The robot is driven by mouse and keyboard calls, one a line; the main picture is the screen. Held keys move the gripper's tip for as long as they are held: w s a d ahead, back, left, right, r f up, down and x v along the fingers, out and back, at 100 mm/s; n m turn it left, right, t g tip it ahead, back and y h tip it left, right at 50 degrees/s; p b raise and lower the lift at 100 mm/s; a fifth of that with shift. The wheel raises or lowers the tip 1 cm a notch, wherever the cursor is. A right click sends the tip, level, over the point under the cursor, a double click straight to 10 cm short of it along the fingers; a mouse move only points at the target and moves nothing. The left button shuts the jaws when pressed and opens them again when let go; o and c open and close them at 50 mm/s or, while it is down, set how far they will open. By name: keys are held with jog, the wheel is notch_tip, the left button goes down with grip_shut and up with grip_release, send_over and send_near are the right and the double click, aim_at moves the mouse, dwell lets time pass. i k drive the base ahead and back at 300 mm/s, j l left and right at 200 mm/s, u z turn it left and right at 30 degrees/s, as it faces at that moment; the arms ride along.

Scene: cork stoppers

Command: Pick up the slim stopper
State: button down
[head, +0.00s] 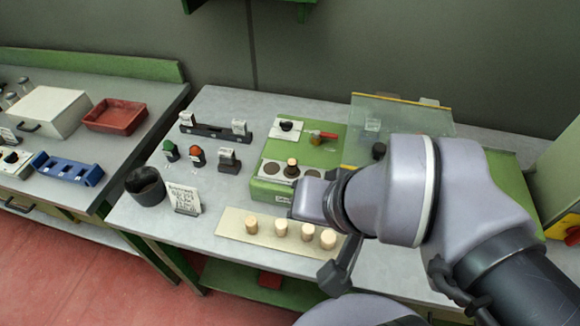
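Several pale cork stoppers stand upright in a row on a cream board at the table's front. The leftmost stopper (252,222) looks narrowest; the rightmost stopper (328,239) looks widest. The differences are small, so I cannot be sure which is the slim one. Another cork-coloured piece (292,166) with a dark lower part stands on the green block behind. My arm's wrist hangs just behind and right of the row. A dark part below it (334,276), off the board's front right, seems to be my gripper; its fingers are not clear. No stopper is seen held.
The cream board (232,238) lies near the table's front edge. A dark cup (146,186) and a written card (184,199) stand left of it. A green block (264,189) stands close behind. A clear panel (400,112) rises at the back right.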

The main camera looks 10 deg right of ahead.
aim_at(292, 163)
jog(key=i+j+z, duration=0.1)
jog(key=j+z, duration=0.85)
jog(key=j, duration=0.2)
